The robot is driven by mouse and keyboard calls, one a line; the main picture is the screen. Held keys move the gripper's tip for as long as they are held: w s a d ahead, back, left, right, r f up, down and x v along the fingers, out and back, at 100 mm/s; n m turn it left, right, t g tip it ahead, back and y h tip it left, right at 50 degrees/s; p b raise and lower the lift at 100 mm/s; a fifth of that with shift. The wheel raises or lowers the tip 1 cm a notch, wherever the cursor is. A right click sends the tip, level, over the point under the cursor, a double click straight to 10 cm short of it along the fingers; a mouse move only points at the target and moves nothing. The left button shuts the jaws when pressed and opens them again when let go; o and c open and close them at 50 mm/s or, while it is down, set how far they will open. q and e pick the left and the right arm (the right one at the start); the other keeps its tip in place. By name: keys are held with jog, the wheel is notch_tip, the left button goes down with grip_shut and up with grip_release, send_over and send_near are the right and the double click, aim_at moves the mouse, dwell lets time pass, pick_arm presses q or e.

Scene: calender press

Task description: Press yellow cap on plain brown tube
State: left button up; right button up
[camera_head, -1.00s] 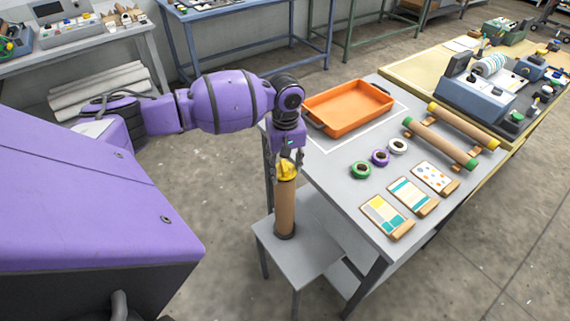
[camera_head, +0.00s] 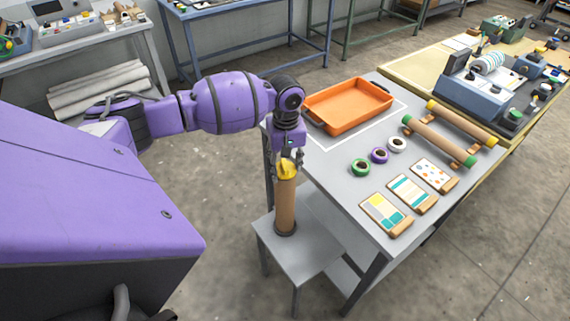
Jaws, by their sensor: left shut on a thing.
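The plain brown tube (camera_head: 285,207) stands upright in a dark round holder on a small grey stand (camera_head: 300,258). The yellow cap (camera_head: 288,171) is at the tube's top end. My left gripper (camera_head: 287,168) points down from above and is shut on the yellow cap. The cap appears to meet the tube, but the fingers partly hide it, and I cannot tell how far it sits in. My right gripper does not show.
A grey table (camera_head: 335,180) beside the stand holds an orange tray (camera_head: 347,105), green, purple and white tape rolls (camera_head: 379,155), sample cards (camera_head: 412,195) and two capped brown tubes (camera_head: 440,142). A yellowish bench (camera_head: 410,70) with a blue-grey machine (camera_head: 474,98) stands at the right.

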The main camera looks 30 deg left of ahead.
pick_arm(q)
jog(key=o, duration=1.5)
jog(key=shift+r, duration=0.1)
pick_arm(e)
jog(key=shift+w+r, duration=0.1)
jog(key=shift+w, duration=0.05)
